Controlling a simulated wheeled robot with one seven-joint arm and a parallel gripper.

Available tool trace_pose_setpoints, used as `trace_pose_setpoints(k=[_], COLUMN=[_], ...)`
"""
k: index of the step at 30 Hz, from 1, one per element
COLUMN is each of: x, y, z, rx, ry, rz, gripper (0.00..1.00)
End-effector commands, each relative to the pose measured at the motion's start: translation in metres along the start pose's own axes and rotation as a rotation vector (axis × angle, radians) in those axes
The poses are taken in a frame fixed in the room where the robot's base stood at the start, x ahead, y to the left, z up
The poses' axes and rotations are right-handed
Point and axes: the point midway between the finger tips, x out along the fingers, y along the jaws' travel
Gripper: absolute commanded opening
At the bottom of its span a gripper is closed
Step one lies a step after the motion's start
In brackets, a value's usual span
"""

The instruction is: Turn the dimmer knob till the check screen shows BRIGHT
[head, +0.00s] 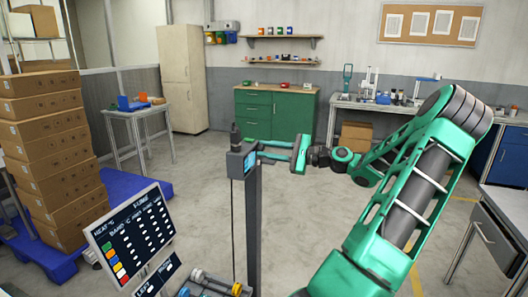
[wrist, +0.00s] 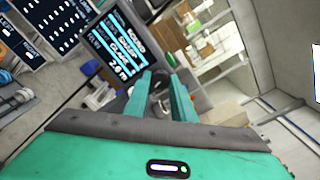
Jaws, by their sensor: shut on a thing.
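A grey control box (head: 236,162) stands on top of a dark post (head: 253,225) in the middle of the head view. Its blue-lit check screen (head: 250,160) is seen edge-on there. The knob's angle cannot be told.
A tilted board of labelled coloured rows (head: 133,230) stands at the lower left, beside film-reel gear (head: 207,284). Stacked cartons (head: 45,150) rest on a blue pallet (head: 135,185). A green cabinet (head: 275,112) stands behind.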

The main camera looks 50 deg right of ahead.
Motion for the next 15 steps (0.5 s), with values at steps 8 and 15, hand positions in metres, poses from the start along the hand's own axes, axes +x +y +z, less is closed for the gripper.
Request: trace_pose_setpoints(k=[8,15], x=[0.0018,0.0027], y=[-0.0009,-0.0002], z=[0.0016,0.0023], rx=[-0.175,-0.386], ry=[-0.002,-0.003], rz=[-0.001,0.001], gripper=[0.01,0.01])
